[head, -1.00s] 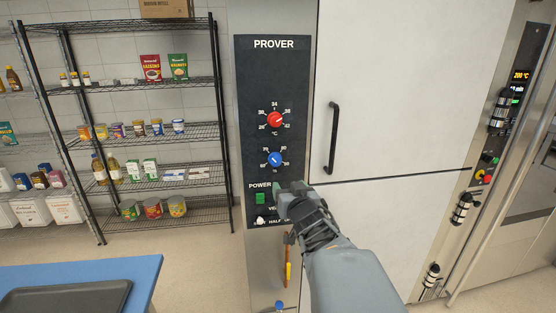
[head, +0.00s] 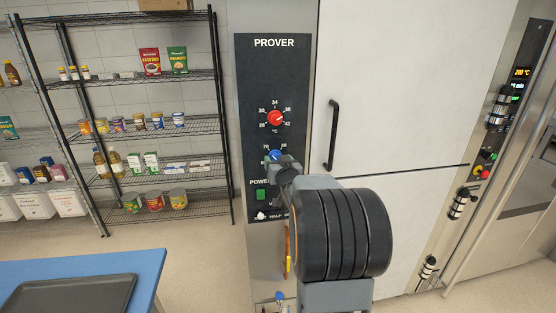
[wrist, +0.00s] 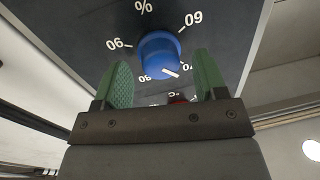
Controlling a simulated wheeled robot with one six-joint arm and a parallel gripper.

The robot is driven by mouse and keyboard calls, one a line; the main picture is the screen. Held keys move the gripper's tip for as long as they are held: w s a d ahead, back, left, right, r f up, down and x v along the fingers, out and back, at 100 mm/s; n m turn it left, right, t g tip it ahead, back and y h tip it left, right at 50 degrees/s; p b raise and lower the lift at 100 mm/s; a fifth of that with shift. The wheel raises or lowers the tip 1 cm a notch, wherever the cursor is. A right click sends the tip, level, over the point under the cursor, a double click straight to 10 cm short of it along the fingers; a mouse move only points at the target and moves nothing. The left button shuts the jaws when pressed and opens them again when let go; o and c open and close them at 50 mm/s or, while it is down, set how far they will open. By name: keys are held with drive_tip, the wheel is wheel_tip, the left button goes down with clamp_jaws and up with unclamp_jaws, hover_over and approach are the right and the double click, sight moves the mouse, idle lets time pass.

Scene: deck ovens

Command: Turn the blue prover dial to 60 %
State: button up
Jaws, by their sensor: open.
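The blue prover dial (head: 275,157) is on the dark PROVER panel (head: 255,80), below the red dial. My gripper (head: 284,172) is in front of its lower part and hides some of it and its lower numbers. In the wrist view the blue dial (wrist: 158,52) appears upside down, with 60, 70, 80 and 90 around it. Its white pointer line is between 70 and 80, nearer 70. My gripper (wrist: 162,66) is open, with one green finger on each side of the dial. I cannot tell whether either finger touches it.
The red temperature dial (head: 275,118) is just above the blue one. A green POWER switch (head: 261,194) is below left. The prover door handle (head: 332,135) stands to the right. A wire shelf (head: 140,128) and a blue table (head: 150,268) are at the left.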

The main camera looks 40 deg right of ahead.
drive_tip(key=shift+w+d, duration=0.1)
drive_tip(key=shift+w, duration=0.2)
drive_tip(key=shift+f, duration=0.1)
drive_tip(key=c, duration=0.9)
